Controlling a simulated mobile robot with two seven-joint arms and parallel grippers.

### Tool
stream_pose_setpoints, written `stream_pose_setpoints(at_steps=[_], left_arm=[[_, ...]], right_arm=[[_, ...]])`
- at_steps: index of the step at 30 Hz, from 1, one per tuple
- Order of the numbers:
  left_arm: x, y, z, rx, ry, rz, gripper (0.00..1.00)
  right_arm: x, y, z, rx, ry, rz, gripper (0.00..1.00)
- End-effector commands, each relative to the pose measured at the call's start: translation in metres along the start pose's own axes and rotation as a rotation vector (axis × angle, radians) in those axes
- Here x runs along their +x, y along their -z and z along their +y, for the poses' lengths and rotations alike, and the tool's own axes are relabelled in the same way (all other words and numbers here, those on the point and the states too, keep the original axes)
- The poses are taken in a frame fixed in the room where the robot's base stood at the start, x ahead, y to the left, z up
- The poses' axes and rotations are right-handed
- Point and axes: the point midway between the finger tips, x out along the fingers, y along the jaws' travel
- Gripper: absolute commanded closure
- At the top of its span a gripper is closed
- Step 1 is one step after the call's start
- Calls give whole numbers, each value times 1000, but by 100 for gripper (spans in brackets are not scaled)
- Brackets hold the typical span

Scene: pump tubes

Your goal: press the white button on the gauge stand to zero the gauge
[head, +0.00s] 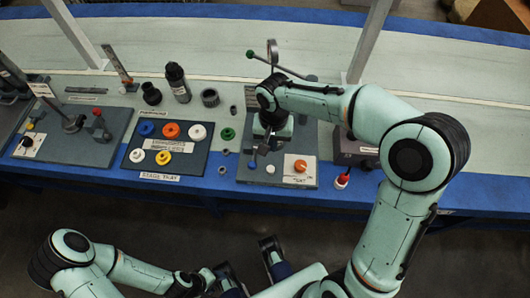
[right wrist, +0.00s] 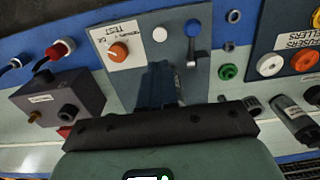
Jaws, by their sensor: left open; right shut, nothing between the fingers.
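The white button (head: 270,169) is a small round cap near the front of a grey plate (head: 245,178). It sits beside a white panel with an orange knob (head: 300,165). In the right wrist view the white button (right wrist: 160,34) lies between the orange knob (right wrist: 118,52) and a blue lever (right wrist: 192,30). My right gripper (head: 265,145) is over this plate, behind the button in the head view. Its fingers (right wrist: 160,72) are shut and empty, apart from the button; their height above the plate is unclear. My left gripper (head: 247,259) is open and empty in front of the bench.
A dark tray (head: 135,163) with coloured rings lies left of the plate. A grey box (right wrist: 60,100) and red-capped connector (head: 342,180) stand to its right. A round gauge (head: 272,50) and green-ended rod (head: 250,54) rise behind my right wrist.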

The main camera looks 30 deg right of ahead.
Motion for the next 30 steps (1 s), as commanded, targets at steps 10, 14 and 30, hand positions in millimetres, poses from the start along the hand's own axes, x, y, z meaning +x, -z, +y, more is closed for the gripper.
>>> stream_pose_setpoints(at_steps=[10,14,30], left_arm=[[1,0,0,0,0,0,45],[1,0,0,0,0,0,45],[14,8,-2,2,-5,20,45]], right_arm=[[-6,1,2,9,-6,8,100],[-4,1,2,9,-6,7,100],[90,1,2,9,-8,3,100]])
